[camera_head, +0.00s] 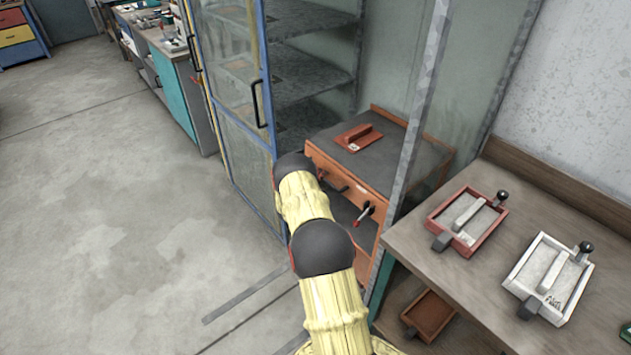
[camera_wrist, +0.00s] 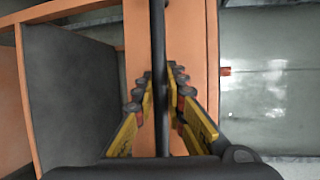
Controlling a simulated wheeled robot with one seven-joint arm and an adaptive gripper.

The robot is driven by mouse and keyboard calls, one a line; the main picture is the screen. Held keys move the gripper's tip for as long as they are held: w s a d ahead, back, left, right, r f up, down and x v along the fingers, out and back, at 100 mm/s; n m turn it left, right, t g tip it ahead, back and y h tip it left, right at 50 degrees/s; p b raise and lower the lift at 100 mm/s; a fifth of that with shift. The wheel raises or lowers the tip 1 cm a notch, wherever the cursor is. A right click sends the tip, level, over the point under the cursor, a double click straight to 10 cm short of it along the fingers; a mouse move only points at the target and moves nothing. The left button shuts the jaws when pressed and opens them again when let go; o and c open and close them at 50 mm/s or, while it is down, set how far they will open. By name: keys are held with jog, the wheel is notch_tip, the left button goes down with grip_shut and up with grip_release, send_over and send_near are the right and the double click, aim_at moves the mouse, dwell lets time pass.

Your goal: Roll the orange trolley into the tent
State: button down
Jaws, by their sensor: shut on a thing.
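The orange trolley (camera_head: 322,160) stands at the tent's opening, with a dark top and an open lower bay. It seems at least partly between the tent's posts; how deep it sits I cannot tell. The tent (camera_head: 425,90) has pale metal posts and see-through walls. In the wrist view, my gripper (camera_wrist: 160,88) is shut on the trolley's dark bar handle (camera_wrist: 158,40), which runs between the fingers in front of an orange panel (camera_wrist: 197,65). In the head view my own arm hides the gripper and part of the trolley's front.
A reddish tool (camera_head: 358,137) lies on the trolley's top. A blue-framed cabinet door (camera_head: 235,120) and grey shelves (camera_head: 310,60) stand left of it. A workbench (camera_head: 425,285) with red and white trays is at the right. The floor (camera_head: 120,230) at left is clear.

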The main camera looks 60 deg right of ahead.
jog(key=shift+f, duration=0.15)
jog(key=c, duration=1.9)
grip_release()
jog(key=shift+o, duration=0.4)
jog(key=v, duration=1.2)
